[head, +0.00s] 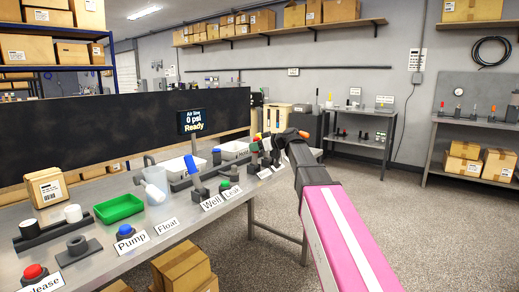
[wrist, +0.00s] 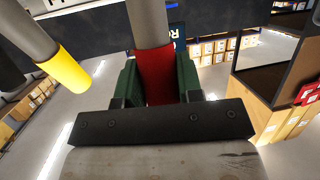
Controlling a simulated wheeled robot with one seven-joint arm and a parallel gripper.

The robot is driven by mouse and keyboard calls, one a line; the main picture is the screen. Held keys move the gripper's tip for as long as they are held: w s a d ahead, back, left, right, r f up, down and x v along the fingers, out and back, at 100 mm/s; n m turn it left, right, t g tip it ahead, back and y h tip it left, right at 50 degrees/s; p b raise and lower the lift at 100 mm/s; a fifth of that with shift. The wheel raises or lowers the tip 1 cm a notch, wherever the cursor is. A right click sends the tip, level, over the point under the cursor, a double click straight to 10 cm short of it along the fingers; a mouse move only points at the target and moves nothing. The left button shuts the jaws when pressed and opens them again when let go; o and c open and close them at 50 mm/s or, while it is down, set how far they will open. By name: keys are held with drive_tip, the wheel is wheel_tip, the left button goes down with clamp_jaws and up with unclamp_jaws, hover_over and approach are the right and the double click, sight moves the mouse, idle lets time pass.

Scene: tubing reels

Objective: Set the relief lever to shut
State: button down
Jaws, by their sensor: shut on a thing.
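My gripper (head: 287,139) reaches over the far right end of the bench in the head view. In the wrist view its green fingers (wrist: 158,82) are shut around the red sleeve (wrist: 154,72) of a grey lever bar. A second grey lever with a yellow sleeve (wrist: 70,68) stands to the left, apart from the fingers. No label naming the relief lever is readable, so I cannot tell from lettering which lever I hold. The lever's base and its position marks are hidden.
A display (head: 194,122) reads "Air line 0 psi Ready". The bench (head: 95,262) carries a blue-handled lever (head: 193,166), a green tray (head: 119,208), a jug (head: 152,180) and labelled buttons. Cardboard boxes (head: 180,268) stand below. The floor (head: 430,230) to the right is open.

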drive_tip(key=shift+w+a+f+m+g+h, duration=0.2)
drive_tip(key=shift+w+a+g+h, duration=0.8)
drive_tip(key=shift+h, duration=0.35)
drive_tip(key=shift+w+a+f+m+g+h, duration=0.2)
drive_tip(key=shift+w+a+g+h, duration=0.6)
drive_tip(key=shift+a+h, duration=0.5)
drive_tip(key=c, duration=0.8)
unclamp_jaws()
drive_tip(key=shift+f, duration=0.1)
drive_tip(key=v, duration=1.1)
drive_tip(key=shift+a, duration=0.15)
